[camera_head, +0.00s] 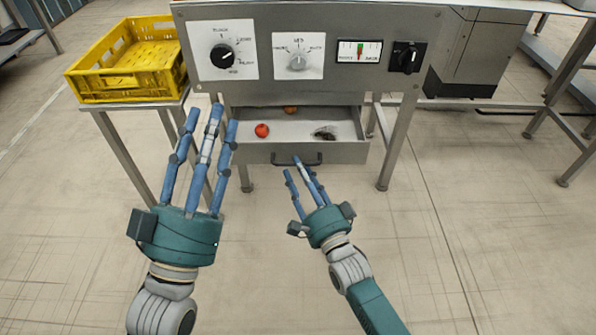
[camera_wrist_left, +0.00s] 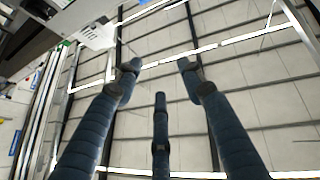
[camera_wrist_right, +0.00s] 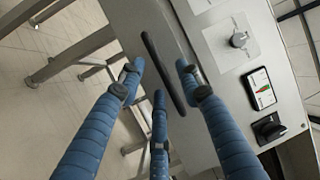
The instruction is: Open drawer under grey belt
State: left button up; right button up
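The grey drawer (camera_head: 255,152) under the control panel stands pulled out, and its inside shows in the head view. Its black bar handle (camera_head: 283,160) is on the front face. My right gripper (camera_head: 299,166) is at the handle with its fingers spread. In the right wrist view the handle (camera_wrist_right: 163,75) lies between the spread fingers; I cannot tell whether they touch it. My left gripper (camera_head: 212,116) is open and empty, left of the drawer and in front of the panel's left side.
A yellow crate (camera_head: 110,84) stands on a stand at the left. Dials sit on the panel (camera_head: 340,88) above. The floor in front is clear.

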pick_arm(q)
jog(key=shift+s+r+t, duration=0.4)
jog(key=shift+s+r, duration=0.05)
jog(key=shift+r, duration=0.2)
pick_arm(e)
jog(key=shift+w+a+r, duration=0.1)
jog(key=shift+w+a, duration=0.1)
jog(key=shift+w, duration=0.3)
grip_shut()
jog(key=shift+s, duration=0.1)
